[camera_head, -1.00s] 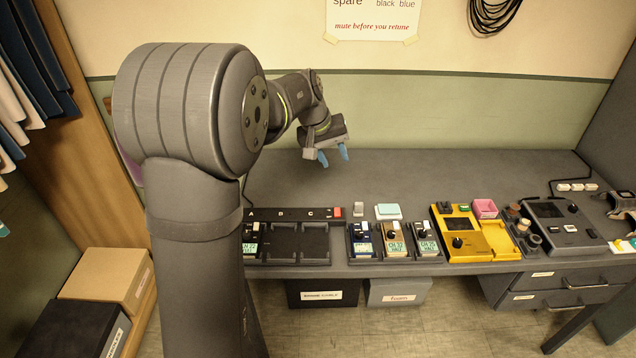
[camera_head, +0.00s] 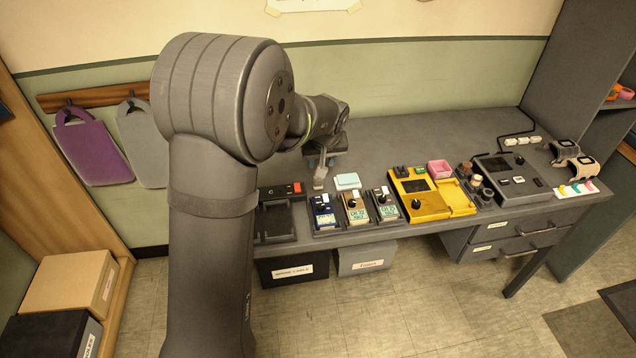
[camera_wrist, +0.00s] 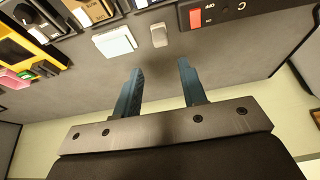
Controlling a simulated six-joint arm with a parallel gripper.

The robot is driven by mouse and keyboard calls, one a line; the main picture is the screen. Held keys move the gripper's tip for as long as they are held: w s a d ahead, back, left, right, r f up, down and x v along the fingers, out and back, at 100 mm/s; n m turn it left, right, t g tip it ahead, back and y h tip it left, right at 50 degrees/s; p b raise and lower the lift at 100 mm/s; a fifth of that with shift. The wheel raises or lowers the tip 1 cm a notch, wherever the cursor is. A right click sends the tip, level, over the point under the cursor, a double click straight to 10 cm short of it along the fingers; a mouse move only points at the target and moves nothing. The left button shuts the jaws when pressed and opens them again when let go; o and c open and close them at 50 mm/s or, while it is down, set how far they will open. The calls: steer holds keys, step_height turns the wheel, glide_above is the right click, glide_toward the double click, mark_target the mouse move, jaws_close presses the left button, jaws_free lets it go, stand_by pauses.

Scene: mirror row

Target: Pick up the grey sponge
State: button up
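The grey sponge (camera_wrist: 158,35) is a small light grey block on the dark bench, beside a pale cyan-topped block (camera_wrist: 115,42). In the wrist view it lies beyond my fingertips, roughly in line with the gap between them, and nothing touches it. My gripper (camera_wrist: 160,68) is open and empty, with its two blue fingers apart. In the head view the sponge (camera_head: 319,185) shows just below my gripper (camera_head: 319,161), left of the cyan-topped block (camera_head: 347,181). There the fingers are small and partly hidden by my wrist.
Several small pedals (camera_head: 355,208) stand in a row along the bench front, near the sponge. A dark strip with a red switch (camera_wrist: 196,17) lies near the sponge. The bench behind is clear.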

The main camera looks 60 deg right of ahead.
glide_above(318, 185)
steer(key=s+a, duration=0.1)
steer(key=f, duration=0.7)
steer(key=shift+s+a+f, duration=0.15)
steer(key=shift+s+f, duration=0.05)
steer(key=shift+d+x, duration=0.2)
steer(key=shift+x, duration=2.85)
steer(key=shift+w+r, duration=0.1)
steer(key=shift+w, duration=0.05)
steer(key=shift+c, duration=0.5)
steer(key=c, duration=0.6)
